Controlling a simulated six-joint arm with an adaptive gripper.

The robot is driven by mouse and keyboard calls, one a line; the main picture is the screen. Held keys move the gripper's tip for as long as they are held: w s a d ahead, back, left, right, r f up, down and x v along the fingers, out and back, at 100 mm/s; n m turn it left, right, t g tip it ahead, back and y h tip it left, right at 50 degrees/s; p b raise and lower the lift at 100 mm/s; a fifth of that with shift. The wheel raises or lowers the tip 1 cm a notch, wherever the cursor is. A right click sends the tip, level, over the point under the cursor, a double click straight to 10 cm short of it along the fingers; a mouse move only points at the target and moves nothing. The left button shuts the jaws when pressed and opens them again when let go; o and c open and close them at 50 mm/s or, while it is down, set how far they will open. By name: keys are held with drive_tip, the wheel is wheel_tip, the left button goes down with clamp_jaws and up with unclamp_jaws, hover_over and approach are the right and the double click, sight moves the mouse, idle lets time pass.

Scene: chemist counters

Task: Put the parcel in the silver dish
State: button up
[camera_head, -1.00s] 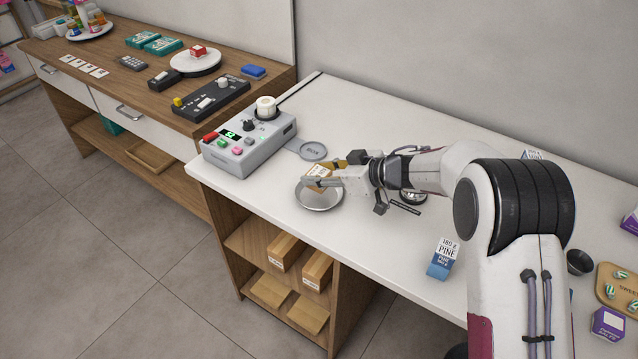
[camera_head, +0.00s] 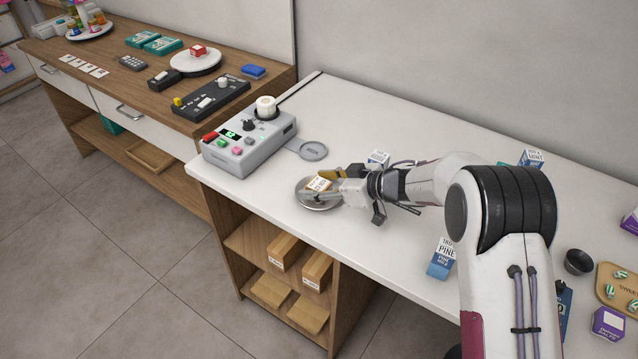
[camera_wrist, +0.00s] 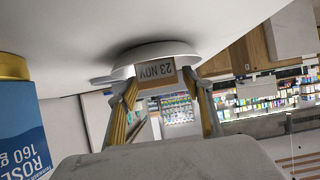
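The parcel (camera_head: 318,184) is a small brown box with a white label. The label reads 23 NOV upside down in the wrist view (camera_wrist: 157,74). My gripper (camera_head: 322,188) has a finger on each side of the parcel and appears shut on it. The silver dish (camera_head: 306,205) is a round shallow plate on the white counter, directly under the parcel. It also shows in the wrist view (camera_wrist: 150,52), partly behind the parcel. The parcel is within the dish's outline, very low; whether its underside touches the dish cannot be seen.
A grey device (camera_head: 245,150) with coloured buttons and a flat grey disc (camera_head: 313,151) lie left of and behind the dish. The counter left of the dish is clear.

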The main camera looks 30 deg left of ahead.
drive_tip(key=shift+r, duration=0.1)
idle(0.3)
drive_tip(key=shift+v, duration=0.85)
drive_tip(key=v, duration=1)
drive_tip(key=shift+d, duration=0.2)
drive_tip(key=shift+r, duration=0.1)
